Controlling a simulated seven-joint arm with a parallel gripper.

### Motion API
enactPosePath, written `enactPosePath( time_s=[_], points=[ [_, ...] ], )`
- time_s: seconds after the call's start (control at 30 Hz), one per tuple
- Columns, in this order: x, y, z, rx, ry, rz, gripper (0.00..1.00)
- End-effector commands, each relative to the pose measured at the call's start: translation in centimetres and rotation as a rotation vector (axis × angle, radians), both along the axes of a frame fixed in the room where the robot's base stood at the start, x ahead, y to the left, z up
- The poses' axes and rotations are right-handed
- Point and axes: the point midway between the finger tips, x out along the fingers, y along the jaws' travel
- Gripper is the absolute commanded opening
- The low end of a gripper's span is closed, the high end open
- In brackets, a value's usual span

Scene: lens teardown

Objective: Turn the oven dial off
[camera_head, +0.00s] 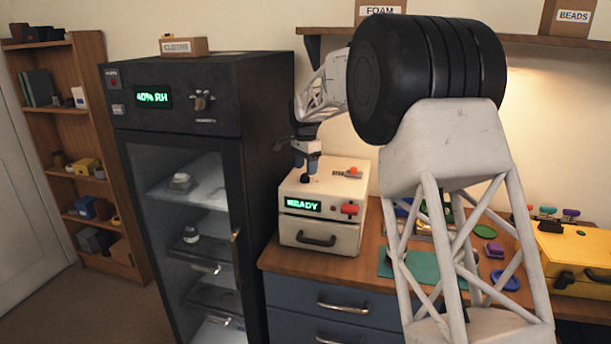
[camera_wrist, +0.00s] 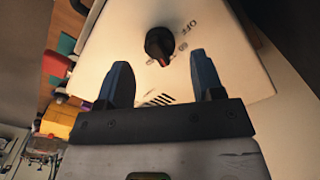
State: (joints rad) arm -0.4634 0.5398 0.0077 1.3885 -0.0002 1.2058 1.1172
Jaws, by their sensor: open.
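The oven is a cream box (camera_head: 342,190) on the wooden bench, with a green READY display (camera_head: 303,205) on its front. In the wrist view its top face (camera_wrist: 110,42) carries a round black dial (camera_wrist: 159,43) with a red pointer mark. The mark points down toward my gripper, away from the OFF print at the dial's upper right. My gripper (camera_wrist: 160,74) is open and empty. Its two blue fingers are on either side of the dial's line but short of it in the picture. In the head view my gripper (camera_head: 306,164) is low over the oven's left top, partly hiding the dial.
A red knob (camera_head: 352,172) is on the oven's top right and a red button (camera_head: 349,209) on its front. A tall black cabinet (camera_head: 208,120) stands close on the left. A yellow case (camera_head: 577,254) and a green mat (camera_head: 425,266) are to the right.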

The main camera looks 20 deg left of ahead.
Motion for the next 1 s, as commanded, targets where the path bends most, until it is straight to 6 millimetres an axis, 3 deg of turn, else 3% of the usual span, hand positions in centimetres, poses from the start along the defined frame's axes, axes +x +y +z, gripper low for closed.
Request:
enactPosePath(
  time_s=[0.3,0.7,1.0],
  points=[
    [0.0,0.0,-2.9,0.000,0.000,0.000,0.61],
    [0.0,0.0,-3.3,0.001,-0.001,0.000,0.60],
    [0.0,0.0,-3.3,0.000,0.000,0.000,0.14]
  ],
)
